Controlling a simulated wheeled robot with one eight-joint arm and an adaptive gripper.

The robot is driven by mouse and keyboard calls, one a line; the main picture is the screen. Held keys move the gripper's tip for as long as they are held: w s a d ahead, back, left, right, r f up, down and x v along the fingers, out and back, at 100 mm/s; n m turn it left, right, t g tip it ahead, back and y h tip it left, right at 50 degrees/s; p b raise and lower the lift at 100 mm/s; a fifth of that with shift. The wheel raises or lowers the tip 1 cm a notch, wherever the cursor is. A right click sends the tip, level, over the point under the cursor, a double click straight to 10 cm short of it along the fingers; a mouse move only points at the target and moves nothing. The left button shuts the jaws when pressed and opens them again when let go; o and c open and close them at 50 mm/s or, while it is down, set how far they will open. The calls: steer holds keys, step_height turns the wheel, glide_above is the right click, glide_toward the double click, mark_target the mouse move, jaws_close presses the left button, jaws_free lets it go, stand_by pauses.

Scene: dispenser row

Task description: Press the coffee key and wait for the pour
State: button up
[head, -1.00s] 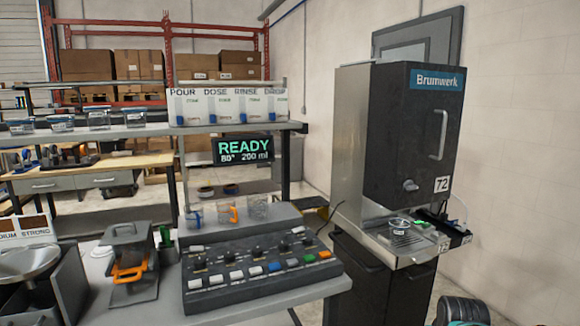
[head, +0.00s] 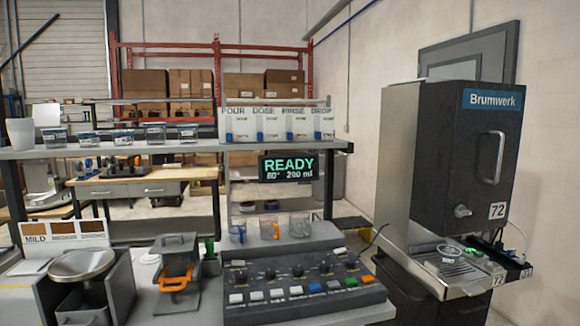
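The control panel (head: 300,290) is a dark sloped box on the bench, with black knobs above a row of keys. Several keys are white; there is also a green key (head: 332,285), a blue key (head: 314,287) and an orange key (head: 368,279). The key labels are too small to read, so I cannot tell which is coffee. A display (head: 289,168) above reads READY, 80°, 200 ml. Three clear mugs (head: 269,228) stand behind the panel. My gripper is not in view.
The Brumwerk machine (head: 465,150) stands at the right, with a small round container on its tray (head: 462,275). A metal funnel hopper (head: 82,265) and a grey device with an orange handle (head: 175,272) stand left of the panel. A shelf (head: 110,150) crosses behind.

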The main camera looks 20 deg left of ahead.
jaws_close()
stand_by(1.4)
